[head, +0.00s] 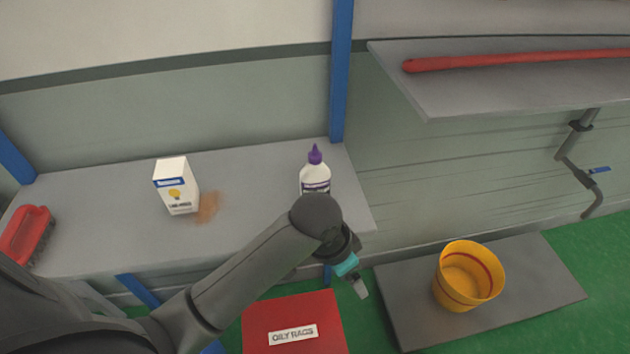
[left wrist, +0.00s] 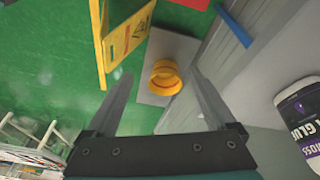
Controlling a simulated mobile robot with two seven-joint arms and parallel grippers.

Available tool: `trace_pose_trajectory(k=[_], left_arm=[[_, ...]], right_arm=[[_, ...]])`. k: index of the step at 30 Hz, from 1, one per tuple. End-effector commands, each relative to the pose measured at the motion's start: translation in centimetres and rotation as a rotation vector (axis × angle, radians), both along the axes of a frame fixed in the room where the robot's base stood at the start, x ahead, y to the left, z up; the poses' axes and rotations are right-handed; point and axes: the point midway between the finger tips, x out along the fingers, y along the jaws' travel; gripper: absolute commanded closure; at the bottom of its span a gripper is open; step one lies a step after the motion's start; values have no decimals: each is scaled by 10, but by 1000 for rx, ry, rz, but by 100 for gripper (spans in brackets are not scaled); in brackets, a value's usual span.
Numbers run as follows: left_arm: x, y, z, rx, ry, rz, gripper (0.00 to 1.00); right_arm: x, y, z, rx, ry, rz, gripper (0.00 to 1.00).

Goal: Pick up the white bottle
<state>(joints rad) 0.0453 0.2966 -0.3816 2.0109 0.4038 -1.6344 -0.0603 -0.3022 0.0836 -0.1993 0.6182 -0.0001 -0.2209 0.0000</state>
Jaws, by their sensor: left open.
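The white bottle (head: 315,172) with a purple cap and dark label stands upright near the right end of the grey shelf in the head view. Its lower part is hidden by my left arm. In the left wrist view the white bottle (left wrist: 307,108) shows at the right edge, partly cut off, outside the fingers. My left gripper (head: 360,287) is in front of the shelf, below and right of the bottle, pointing down and away from it. In the left wrist view the left gripper (left wrist: 172,45) has its fingers apart with nothing held. My right gripper is not in view.
On the shelf (head: 100,215) are a white box (head: 176,186), a brown spill (head: 207,207) and a red brush (head: 27,235). Below are a red oily-rags bin (head: 265,318) and a yellow bucket (head: 453,292). A yellow floor sign (left wrist: 124,38) shows in the left wrist view.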

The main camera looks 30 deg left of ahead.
Motion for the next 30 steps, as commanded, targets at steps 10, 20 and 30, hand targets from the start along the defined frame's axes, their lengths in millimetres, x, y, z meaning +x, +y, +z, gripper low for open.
trace_pose_trajectory(k=[10, 20, 30], left_arm=[[65, 16, 50, 89, 47, -177, 11], [114, 60, 122, 189, 112, -235, 11], [141, 112, 208, 239, 171, -208, 11]], right_arm=[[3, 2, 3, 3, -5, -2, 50], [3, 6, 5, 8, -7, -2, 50], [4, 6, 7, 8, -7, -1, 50]])
